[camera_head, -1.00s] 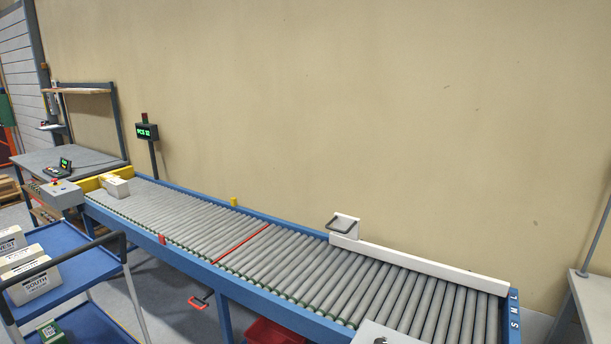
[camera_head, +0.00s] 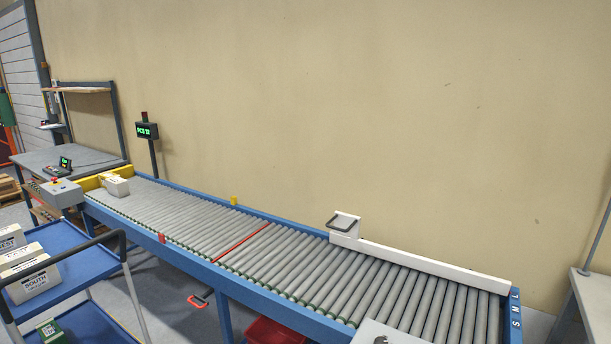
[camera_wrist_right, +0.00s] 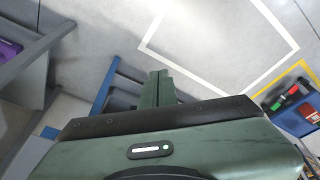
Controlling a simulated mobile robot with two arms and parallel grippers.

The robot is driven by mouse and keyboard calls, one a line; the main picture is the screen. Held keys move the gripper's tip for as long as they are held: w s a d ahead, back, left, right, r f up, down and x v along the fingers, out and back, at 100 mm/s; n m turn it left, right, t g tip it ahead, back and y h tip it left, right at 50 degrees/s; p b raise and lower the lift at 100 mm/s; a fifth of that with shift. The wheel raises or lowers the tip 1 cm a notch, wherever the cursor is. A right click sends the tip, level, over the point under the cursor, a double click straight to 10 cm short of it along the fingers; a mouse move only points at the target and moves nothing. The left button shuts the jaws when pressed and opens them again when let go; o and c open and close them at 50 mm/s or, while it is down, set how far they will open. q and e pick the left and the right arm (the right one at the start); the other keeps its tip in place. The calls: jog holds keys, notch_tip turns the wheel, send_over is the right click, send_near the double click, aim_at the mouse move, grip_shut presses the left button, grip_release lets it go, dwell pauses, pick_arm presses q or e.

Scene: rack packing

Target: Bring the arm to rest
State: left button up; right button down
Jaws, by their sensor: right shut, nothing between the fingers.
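My right gripper (camera_wrist_right: 158,88) shows in the right wrist view, pointing down over the grey floor. Its green fingers are together with nothing between them. Neither gripper shows in the head view. My left gripper is in no view.
A roller conveyor (camera_head: 210,222) with a blue frame runs along the beige wall. A white box (camera_head: 115,186) sits at its far left end. A blue cart (camera_head: 75,262) with white boxes stands at the left. White lines (camera_wrist_right: 228,88) mark open floor in the wrist view.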

notch_tip(320, 180, down, 14)
jog(key=s, duration=0.3)
jog(key=s+d+f+g+b, duration=0.2)
jog(key=s+d+f, duration=0.1)
jog(key=s+f, duration=1.4)
notch_tip(320, 180, down, 2)
jog(key=shift+d+b, duration=0.15)
jog(key=shift+b, duration=0.15)
